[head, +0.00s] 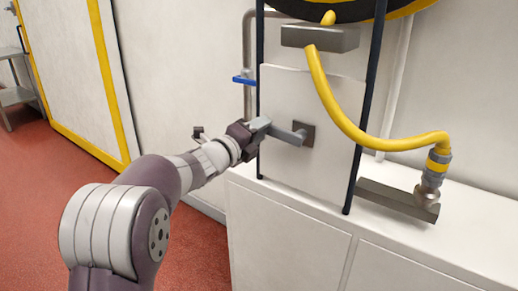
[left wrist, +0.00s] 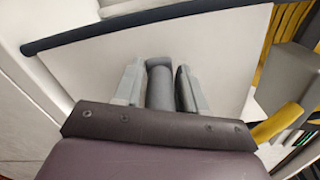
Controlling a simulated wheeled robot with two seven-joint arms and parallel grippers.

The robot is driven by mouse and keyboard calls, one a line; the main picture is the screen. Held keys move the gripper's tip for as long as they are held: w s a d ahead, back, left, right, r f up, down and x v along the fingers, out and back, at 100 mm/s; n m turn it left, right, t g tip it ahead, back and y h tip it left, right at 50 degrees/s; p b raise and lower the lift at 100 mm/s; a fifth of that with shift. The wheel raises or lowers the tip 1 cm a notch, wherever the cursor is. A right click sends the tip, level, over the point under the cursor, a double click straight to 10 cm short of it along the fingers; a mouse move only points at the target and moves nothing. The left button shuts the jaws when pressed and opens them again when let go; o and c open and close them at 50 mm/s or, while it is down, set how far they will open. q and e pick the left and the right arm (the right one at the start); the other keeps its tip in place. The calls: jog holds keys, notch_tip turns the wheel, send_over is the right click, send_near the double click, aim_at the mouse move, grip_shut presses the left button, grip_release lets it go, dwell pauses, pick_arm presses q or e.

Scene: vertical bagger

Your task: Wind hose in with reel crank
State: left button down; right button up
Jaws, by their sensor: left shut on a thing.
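The hose reel (head: 345,11) shows only its lower black and yellow rim at the top of the head view. The yellow hose (head: 330,95) runs down from it past a grey block (head: 320,38), then curves right to a metal end fitting (head: 433,172). Below the reel, the grey crank (head: 288,134) sticks out from a dark square hub on a pale panel. My left gripper (head: 260,125) is shut on the crank's grey handle. In the left wrist view the round grey handle (left wrist: 160,86) lies between both fingers. My right gripper is not in view.
Dark upright posts (head: 365,115) flank the panel. A blue valve lever (head: 243,80) on a grey pipe is left of it. A white cabinet (head: 290,235) stands below, with a metal bracket (head: 397,199) under the fitting. Red floor (head: 40,190) is free at left.

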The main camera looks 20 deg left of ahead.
pick_arm(q)
jog(key=shift+s+d+r+m+b, duration=0.15)
jog(key=shift+r+m+b, duration=0.25)
jog(key=shift+m, duration=0.3)
jog(key=shift+w+d+r+m+b, duration=0.15)
jog(key=shift+r+m+b, duration=0.2)
jog(key=shift+m, duration=0.35)
jog(key=shift+s+d+r+m+b, duration=0.15)
jog(key=shift+r+m+b, duration=0.25)
jog(key=shift+m, duration=0.3)
jog(key=c, duration=0.9)
grip_release()
jog(key=shift+r, duration=0.15)
jog(key=p+v, duration=0.1)
jog(key=v, duration=1.1)
jog(key=shift+s, duration=0.3)
jog(key=shift+a, duration=0.1)
